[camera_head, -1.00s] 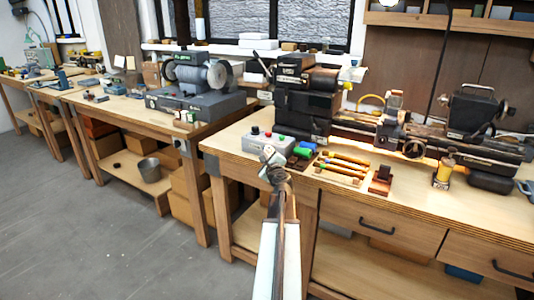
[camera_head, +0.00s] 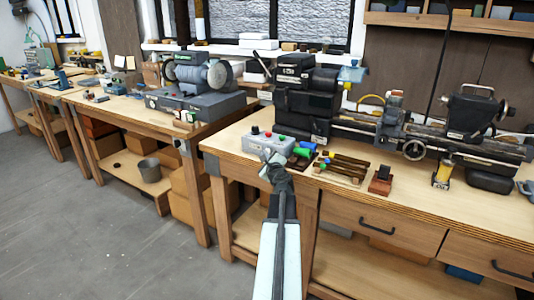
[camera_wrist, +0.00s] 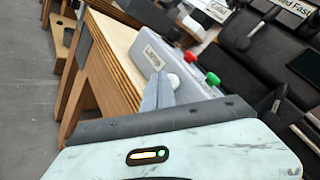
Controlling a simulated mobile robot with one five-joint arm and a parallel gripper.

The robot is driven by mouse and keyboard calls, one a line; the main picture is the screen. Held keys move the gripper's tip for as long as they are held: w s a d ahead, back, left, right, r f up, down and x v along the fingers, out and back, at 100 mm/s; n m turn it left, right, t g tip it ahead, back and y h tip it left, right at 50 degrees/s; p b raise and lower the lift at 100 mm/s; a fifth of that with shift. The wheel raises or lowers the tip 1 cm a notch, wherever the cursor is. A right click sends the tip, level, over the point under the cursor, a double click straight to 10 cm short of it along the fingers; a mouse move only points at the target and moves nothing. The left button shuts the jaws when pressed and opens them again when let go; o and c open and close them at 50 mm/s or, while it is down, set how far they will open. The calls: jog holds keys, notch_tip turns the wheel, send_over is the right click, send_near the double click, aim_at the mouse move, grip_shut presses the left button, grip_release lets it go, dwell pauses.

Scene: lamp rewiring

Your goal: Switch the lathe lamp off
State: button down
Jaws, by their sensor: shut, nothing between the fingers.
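The grey control box (camera_head: 256,143) stands at the front left of the lathe bench and carries red and green buttons. In the wrist view, the box (camera_wrist: 150,50) reads "Lamp" beside a round white knob or button (camera_wrist: 173,81). My gripper (camera_head: 270,157) is shut and empty at the front face of the box. In the wrist view, its fingertips (camera_wrist: 160,91) are right at the white knob; I cannot tell whether they touch it. The lathe (camera_head: 410,130) stands behind, with no warm glow on its bed or the bench.
Right of the box lie green and blue items (camera_head: 303,148) and a wooden rack of tools (camera_head: 342,167). A yellow oil can (camera_head: 443,173) stands farther right. A second bench holds a grinder (camera_head: 197,85). The grey floor (camera_head: 90,230) at left is clear.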

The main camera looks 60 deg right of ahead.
jog(key=shift+a, duration=0.15)
jog(key=a, duration=0.6)
dwell(0.3)
